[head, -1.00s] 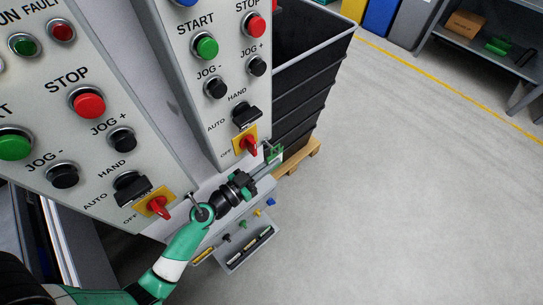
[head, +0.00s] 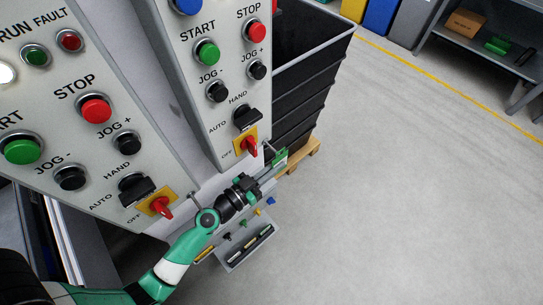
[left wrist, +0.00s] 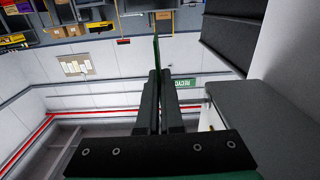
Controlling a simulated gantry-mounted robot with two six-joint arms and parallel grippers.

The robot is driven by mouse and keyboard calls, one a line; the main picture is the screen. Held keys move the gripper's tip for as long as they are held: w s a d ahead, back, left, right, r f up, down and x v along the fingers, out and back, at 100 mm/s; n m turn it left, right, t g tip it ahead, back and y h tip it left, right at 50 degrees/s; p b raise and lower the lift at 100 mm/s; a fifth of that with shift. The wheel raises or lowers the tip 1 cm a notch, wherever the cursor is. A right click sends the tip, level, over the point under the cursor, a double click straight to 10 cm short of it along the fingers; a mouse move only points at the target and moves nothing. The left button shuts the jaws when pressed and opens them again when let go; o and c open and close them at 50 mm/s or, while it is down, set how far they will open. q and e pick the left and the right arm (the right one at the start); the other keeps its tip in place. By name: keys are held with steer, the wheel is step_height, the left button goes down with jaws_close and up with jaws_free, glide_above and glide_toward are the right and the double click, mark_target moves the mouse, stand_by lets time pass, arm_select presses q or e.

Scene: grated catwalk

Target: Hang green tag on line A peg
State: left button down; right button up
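The green tag (head: 280,158) is at the tip of my left gripper (head: 268,174), just below and right of the right-hand panel's red OFF switch. In the left wrist view the fingers (left wrist: 160,100) are shut on the tag (left wrist: 156,50), which shows edge-on as a thin green strip. One peg (head: 268,149) sticks out below the right-hand panel, close beside the tag; I cannot tell whether they touch. Another peg (head: 194,198) is below the left-hand panel. Which peg is line A's cannot be read here. My right gripper is not in view.
Two grey button panels (head: 188,143) stand close on the left. A small grey tray (head: 238,262) with small coloured items sits below my left gripper. A black bin (head: 310,85) on a wooden pallet (head: 306,150) is behind. The floor to the right is clear.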

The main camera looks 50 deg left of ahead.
arm_select(q)
steer(key=shift+d, duration=0.1)
steer(key=shift+d+p, duration=0.9)
steer(key=shift+d, duration=1.25)
steer(key=shift+r, duration=0.1)
steer(key=s+d+r+p, duration=0.2)
steer(key=s+r+p, duration=0.15)
steer(key=s, duration=0.25)
step_height(320, 180, up, 31)
steer(key=s+p, duration=0.2)
steer(key=p, duration=3.5)
steer(key=shift+f, duration=0.15)
